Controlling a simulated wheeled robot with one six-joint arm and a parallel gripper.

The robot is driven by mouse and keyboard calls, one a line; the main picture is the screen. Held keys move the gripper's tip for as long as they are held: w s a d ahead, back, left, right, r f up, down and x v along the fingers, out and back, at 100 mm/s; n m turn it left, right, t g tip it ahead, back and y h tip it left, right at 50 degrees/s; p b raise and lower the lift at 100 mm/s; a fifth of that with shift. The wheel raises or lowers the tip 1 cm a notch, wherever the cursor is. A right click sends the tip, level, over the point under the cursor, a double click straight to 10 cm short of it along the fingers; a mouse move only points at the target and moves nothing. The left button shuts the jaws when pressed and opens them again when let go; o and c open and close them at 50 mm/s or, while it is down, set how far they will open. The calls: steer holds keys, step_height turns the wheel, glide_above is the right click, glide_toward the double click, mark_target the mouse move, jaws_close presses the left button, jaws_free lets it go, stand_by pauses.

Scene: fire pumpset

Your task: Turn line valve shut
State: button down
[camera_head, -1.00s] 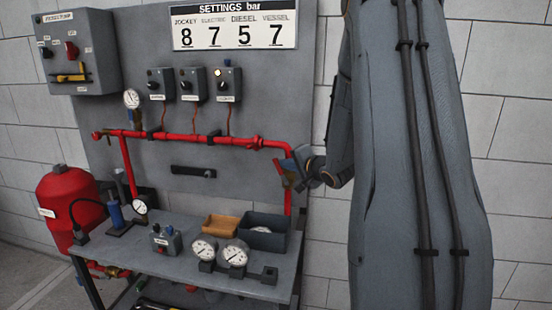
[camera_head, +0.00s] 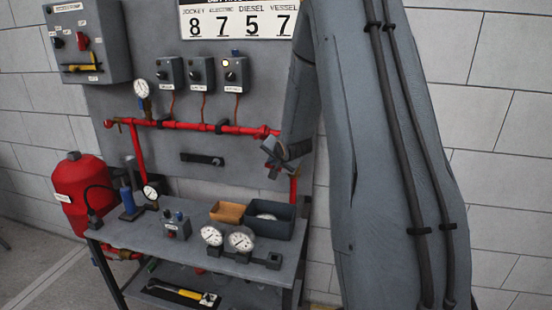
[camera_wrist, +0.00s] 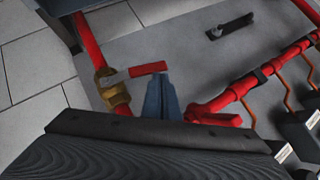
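The line valve, a brass body (camera_wrist: 112,88) on the red pipe, shows at the left of the wrist view. Its red lever (camera_wrist: 150,68) sticks out sideways, roughly square to the pipe there. My gripper (camera_wrist: 160,80) has its blue-grey fingers together, with tips just below the lever's free end; I cannot tell whether they touch it. Nothing shows between the fingers. In the head view my gripper (camera_head: 271,159) is at the right end of the red pipework, in front of the down pipe (camera_head: 293,188), and the valve is largely hidden behind it.
A red horizontal pipe (camera_head: 180,125) crosses the grey panel, below control boxes (camera_head: 233,73). A bench (camera_head: 190,248) below carries gauges (camera_head: 241,240), a dark bin (camera_head: 285,230) and an orange tray (camera_head: 228,212). A black bar handle (camera_wrist: 232,26) is on the panel.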

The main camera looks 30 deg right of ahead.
steer(key=shift+w+a+f, duration=0.25)
steer(key=shift+f, duration=0.2)
steer(key=shift+w+a+f, duration=0.2)
steer(key=shift+f, duration=0.2)
steer(key=shift+b, duration=0.3)
steer(key=shift+r, duration=0.1)
steer(key=s+a+r, duration=0.3)
steer(key=r, duration=0.2)
steer(key=s+a+r, duration=0.2)
steer(key=r, duration=0.4)
steer(key=s+a+f+n+g, duration=0.3)
steer(key=s+a+f+n, duration=0.1)
steer(key=s, duration=0.6)
steer(key=s+a+f+n+g+y, duration=0.1)
steer(key=s+a+f+n+g, duration=0.2)
steer(key=s+a, duration=0.4)
steer(key=s+a+f+n+g+y, duration=0.1)
steer(key=s+a+f+n+g, duration=0.2)
steer(key=s, duration=0.9)
steer(key=a+f+n, duration=0.1)
steer(key=a+f, duration=0.2)
steer(key=shift+s+n+p, duration=0.4)
